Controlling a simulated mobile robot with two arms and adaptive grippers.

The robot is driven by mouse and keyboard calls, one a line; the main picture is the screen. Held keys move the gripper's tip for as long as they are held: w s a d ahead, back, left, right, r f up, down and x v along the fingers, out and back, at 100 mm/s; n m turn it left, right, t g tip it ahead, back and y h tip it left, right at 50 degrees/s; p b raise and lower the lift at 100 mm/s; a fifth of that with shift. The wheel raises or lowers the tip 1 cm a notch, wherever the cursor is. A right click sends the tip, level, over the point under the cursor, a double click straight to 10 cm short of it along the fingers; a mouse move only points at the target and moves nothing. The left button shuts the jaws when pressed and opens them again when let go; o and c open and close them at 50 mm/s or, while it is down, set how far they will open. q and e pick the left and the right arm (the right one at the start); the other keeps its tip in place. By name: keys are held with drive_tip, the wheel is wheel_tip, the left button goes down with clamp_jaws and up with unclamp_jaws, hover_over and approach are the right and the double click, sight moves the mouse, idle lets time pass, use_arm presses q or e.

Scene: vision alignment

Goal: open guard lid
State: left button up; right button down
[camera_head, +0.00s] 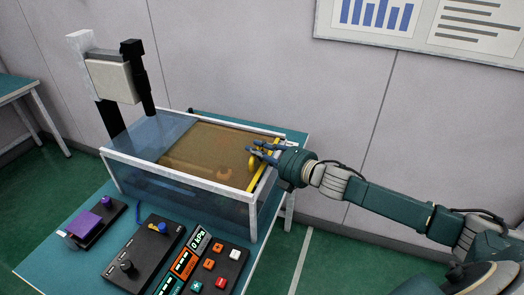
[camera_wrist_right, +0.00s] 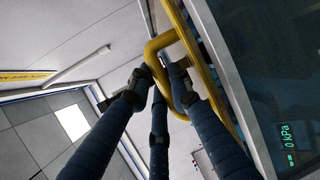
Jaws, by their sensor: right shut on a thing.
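The guard lid (camera_head: 205,150) is an amber see-through panel that looks about flat over the top of a clear-walled, white-framed box (camera_head: 185,181). A yellow handle (camera_head: 251,168) stands at the lid's right side, by a yellow edge strip. My right gripper (camera_head: 262,150) reaches in from the right and is shut on the handle. In the right wrist view the blue fingers (camera_wrist_right: 163,78) close around the yellow handle bar (camera_wrist_right: 157,48). Whether the lid is slightly raised cannot be told. My left gripper is in neither view.
A camera-like unit on a post (camera_head: 113,80) rises behind the box's left. A control panel (camera_head: 208,264) with a "0 kPa" display, a knob box (camera_head: 144,258) and a purple block (camera_head: 82,224) sit on the teal table (camera_head: 55,258) in front. Floor to the right is clear.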

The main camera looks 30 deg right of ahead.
sight(191, 144)
drive_tip(key=w+a, duration=0.4)
drive_tip(key=w+a+p, duration=0.1)
drive_tip(key=w+a, duration=0.2)
drive_tip(key=w, duration=0.1)
drive_tip(key=shift+w+a+r, duration=0.2)
drive_tip(key=shift+w+a, duration=0.2)
drive_tip(key=w+a, duration=0.3)
drive_tip(key=w+a+b, duration=0.1)
drive_tip(key=w+a, duration=0.2)
drive_tip(key=w, duration=0.1)
drive_tip(key=w+a+b, duration=0.1)
drive_tip(key=w+a, duration=0.2)
drive_tip(key=shift+w+f, duration=0.15)
drive_tip(key=shift+f, duration=0.05)
drive_tip(key=c, duration=1.8)
unclamp_jaws()
drive_tip(key=shift+f, duration=0.1)
drive_tip(key=shift+c, duration=0.2)
drive_tip(key=shift+s+d, duration=0.25)
drive_tip(key=shift+s, duration=0.4)
drive_tip(key=v, duration=1)
drive_tip(key=shift+s+d+r, duration=0.15)
drive_tip(key=shift+s+r, duration=0.1)
